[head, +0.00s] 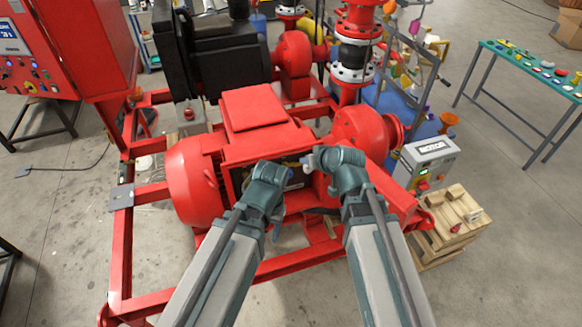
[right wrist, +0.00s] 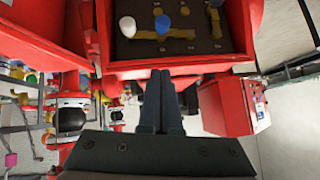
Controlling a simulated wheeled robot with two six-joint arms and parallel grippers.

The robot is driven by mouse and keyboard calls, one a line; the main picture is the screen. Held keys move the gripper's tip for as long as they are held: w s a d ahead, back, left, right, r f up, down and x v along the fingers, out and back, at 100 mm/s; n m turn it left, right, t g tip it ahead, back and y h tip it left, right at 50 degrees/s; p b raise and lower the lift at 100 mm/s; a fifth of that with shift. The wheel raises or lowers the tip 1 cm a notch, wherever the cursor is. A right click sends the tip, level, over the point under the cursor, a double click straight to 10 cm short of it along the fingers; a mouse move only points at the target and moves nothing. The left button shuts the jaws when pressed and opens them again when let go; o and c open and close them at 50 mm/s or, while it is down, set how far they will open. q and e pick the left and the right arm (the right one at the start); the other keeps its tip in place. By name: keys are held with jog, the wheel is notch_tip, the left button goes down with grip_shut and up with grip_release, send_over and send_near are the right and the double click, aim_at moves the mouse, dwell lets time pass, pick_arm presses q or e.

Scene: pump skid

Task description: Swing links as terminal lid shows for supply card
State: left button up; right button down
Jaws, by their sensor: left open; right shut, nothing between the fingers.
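The open terminal box (head: 296,176) is on the near side of the red motor (head: 195,180), largely hidden by my wrists. In the right wrist view its dark panel (right wrist: 190,45) carries brass links (right wrist: 168,34), a white knob (right wrist: 127,26) and a blue knob (right wrist: 162,23). In the head view my right gripper (head: 314,161) and left gripper (head: 275,183) are at the box; the left's fingers are largely hidden. The lid's marking is not readable.
A red control cabinet (head: 75,45) stands at left. A grey box labelled MOTOR (head: 430,158) stands right, by a wooden crate (head: 452,228). Red skid rails (head: 122,250) surround the motor. A green table (head: 535,72) with small parts is far right. Open floor lies between.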

jog(key=shift+f, duration=0.1)
jog(key=b, duration=0.7)
send_over(288, 169)
jog(key=s+d, duration=0.3)
notch_tip(288, 169, down, 7)
jog(key=f+b, duration=0.1)
jog(key=b, duration=0.1)
jog(key=a+f+b, duration=0.1)
jog(key=f, duration=0.1)
jog(key=shift+w+a+f+b, duration=0.2)
jog(key=shift+f+b, duration=0.1)
jog(key=shift+b, duration=0.05)
jog(key=shift+f, duration=0.1)
